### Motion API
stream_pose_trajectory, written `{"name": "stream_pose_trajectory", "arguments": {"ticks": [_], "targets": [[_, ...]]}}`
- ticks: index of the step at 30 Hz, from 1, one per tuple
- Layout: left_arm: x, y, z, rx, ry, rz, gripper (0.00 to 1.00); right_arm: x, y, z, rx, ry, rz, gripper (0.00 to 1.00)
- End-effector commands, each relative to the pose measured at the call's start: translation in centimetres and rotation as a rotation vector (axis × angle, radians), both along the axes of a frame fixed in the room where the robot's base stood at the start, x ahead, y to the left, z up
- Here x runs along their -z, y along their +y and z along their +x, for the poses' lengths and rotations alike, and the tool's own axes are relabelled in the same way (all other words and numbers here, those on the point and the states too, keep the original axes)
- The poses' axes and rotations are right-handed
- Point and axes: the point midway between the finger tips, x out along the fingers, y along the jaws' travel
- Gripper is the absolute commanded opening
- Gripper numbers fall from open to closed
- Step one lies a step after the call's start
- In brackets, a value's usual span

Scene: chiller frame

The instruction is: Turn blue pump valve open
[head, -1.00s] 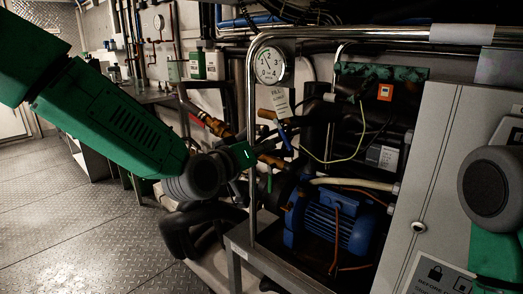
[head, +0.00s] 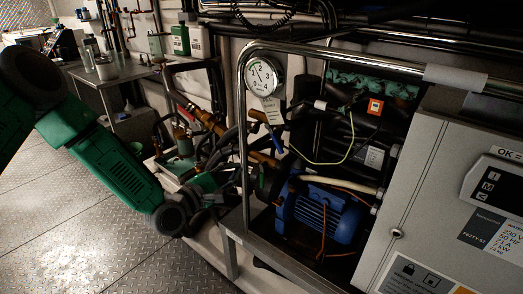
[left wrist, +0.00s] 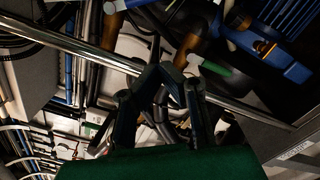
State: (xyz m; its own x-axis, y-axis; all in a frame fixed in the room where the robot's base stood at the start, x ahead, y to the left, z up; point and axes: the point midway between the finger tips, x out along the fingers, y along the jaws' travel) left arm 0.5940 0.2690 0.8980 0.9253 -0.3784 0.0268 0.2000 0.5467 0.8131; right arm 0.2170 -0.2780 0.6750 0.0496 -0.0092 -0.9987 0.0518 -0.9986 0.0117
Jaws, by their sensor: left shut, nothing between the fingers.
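A small blue valve lever (head: 278,145) hangs on the brass pipework below the gauge tag, left of the pump, in the head view. The blue pump motor (head: 322,212) sits low inside the frame; part of it also shows in the left wrist view (left wrist: 270,40). My left gripper (head: 238,174) is low and left of the lever, near the frame's upright and apart from the lever. It is partly lost among dark hoses. In the left wrist view its dark fingers (left wrist: 163,76) come together with nothing held. My right gripper is not in view.
A chrome rail (head: 242,130) bends down between my left arm and the pump. A pressure gauge (head: 263,77) with a tag hangs at its corner. A grey control cabinet (head: 420,190) blocks the right side. Hoses crowd the left gripper. The metal floor at left is open.

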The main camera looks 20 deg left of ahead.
Motion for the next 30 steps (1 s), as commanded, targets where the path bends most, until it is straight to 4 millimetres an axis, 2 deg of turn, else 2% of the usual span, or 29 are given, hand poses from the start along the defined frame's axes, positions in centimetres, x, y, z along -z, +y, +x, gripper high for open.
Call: {"name": "stream_pose_trajectory", "arguments": {"ticks": [14, 22, 30], "targets": [[-0.1, -3.2, 8.7, 0.002, -0.004, -0.001, 0.00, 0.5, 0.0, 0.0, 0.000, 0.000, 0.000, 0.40], [-2.3, -6.2, 8.4, 0.001, -0.001, -0.002, 0.00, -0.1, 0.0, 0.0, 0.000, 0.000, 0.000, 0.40], [-2.4, -6.4, 8.3, 0.000, -0.001, -0.003, 0.00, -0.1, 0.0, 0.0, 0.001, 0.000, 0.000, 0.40]]}}
